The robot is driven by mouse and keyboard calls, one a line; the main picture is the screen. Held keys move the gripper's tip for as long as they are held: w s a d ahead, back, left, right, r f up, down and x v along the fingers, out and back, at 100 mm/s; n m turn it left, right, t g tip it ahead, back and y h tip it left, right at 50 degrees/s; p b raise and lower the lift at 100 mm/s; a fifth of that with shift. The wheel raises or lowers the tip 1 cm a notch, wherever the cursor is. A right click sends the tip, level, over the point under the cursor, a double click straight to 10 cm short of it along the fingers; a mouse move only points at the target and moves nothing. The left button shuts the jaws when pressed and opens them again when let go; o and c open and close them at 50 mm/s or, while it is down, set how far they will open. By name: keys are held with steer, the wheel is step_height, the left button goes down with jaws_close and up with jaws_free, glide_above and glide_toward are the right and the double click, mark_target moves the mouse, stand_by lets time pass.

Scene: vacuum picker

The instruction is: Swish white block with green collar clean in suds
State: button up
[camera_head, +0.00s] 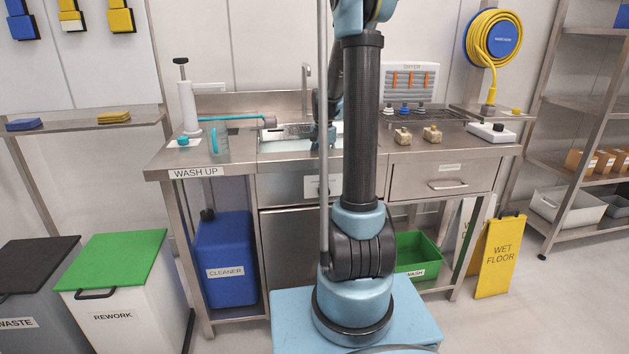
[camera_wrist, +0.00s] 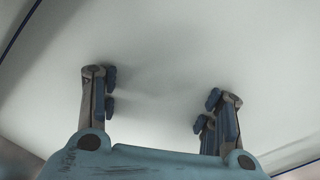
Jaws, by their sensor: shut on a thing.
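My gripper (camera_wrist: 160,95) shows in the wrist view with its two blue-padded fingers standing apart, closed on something. A pale white surface fills the view beyond and between them, so the outline of the held white block and its green collar cannot be made out. In the head view my arm reaches to the sink (camera_head: 272,147) in the steel bench, and the column hides much of the basin. My fingertips are hidden there. I see no green-collared block on the open bench, and suds cannot be told clearly.
Right of the sink, two beige blocks with dark collars (camera_head: 402,135) (camera_head: 432,133) stand on the bench. A white pump bottle (camera_head: 188,108) and clear jug (camera_head: 219,142) stand at the left.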

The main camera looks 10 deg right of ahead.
steer(key=shift+a, duration=3)
steer(key=shift+d, duration=0.1)
steer(key=shift+d, duration=2.95)
steer(key=shift+a, duration=3.05)
steer(key=shift+d, duration=3.05)
steer(key=shift+a, duration=3.05)
